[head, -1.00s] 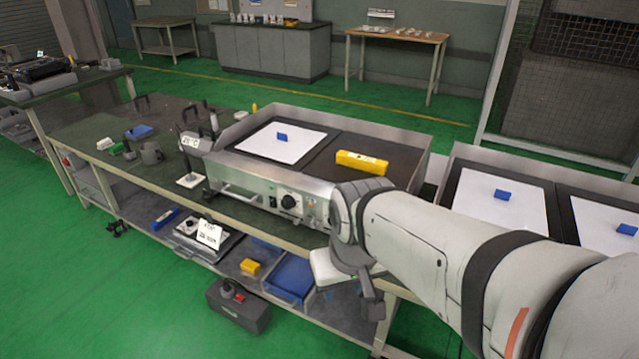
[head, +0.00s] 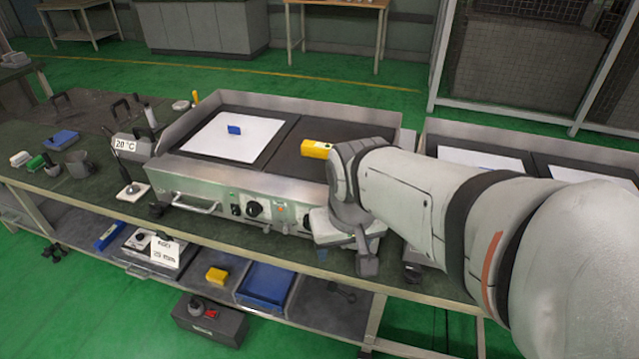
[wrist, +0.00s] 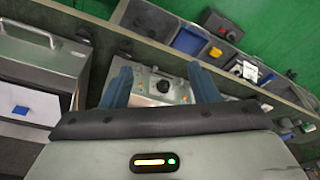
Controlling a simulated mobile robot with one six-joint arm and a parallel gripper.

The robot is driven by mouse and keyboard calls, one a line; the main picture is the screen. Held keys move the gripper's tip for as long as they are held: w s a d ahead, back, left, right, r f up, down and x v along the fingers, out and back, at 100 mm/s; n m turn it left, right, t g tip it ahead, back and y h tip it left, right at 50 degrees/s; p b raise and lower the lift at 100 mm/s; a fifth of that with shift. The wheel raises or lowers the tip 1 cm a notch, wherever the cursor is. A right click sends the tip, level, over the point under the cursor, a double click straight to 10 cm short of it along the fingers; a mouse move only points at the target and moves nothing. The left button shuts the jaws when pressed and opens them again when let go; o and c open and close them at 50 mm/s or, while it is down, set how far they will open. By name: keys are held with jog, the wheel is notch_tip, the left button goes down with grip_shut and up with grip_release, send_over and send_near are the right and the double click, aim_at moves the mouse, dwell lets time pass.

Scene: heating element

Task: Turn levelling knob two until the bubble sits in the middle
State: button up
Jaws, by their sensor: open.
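The heating unit (head: 190,180) stands on the bench, with a steel front panel, a black dial (head: 255,208) and two dark plates. A yellow bar (head: 317,150), likely the level, lies on its right plate, partly behind my arm; its bubble cannot be made out. Black feet or knobs show low at the unit's left corner (head: 157,210) and right corner (head: 413,271); which is levelling knob two, I cannot tell. In the wrist view my gripper (wrist: 163,76) is open and empty, its blue-grey fingers apart, with the front panel and dial (wrist: 164,87) seen between them.
A white sheet (head: 210,140) with a blue block (head: 234,129) lies on the left plate. A second heating unit (head: 480,140) stands close on the right. A blue bin (head: 268,282) sits on the lower shelf.

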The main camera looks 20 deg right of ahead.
jog(key=shift+o, duration=1.3)
jog(key=w+d+f+m+b, duration=0.2)
jog(key=w+d+f+b, duration=0.2)
jog(key=f, duration=0.4)
jog(key=w+d+f+m+h+b, duration=0.1)
jog(key=w+d+f+m+b, duration=0.1)
jog(key=w+d+f+b, duration=0.2)
jog(key=w+d+f+m+h+b, duration=0.1)
jog(key=w+d+f+m+b, duration=0.1)
jog(key=w+d+f+b, duration=0.2)
jog(key=w+f+b, duration=0.3)
jog(key=f+b, duration=0.3)
jog(key=f, duration=0.2)
jog(key=shift+w+d+f+t, duration=0.25)
jog(key=shift+f+t, duration=0.05)
jog(key=shift+t, duration=0.1)
jog(key=b+x, duration=0.2)
jog(key=x, duration=0.6)
jog(key=shift+w+d+r+b, duration=0.1)
jog(key=shift+d+b, duration=0.05)
jog(key=shift+b, duration=0.2)
jog(key=shift+c, duration=0.4)
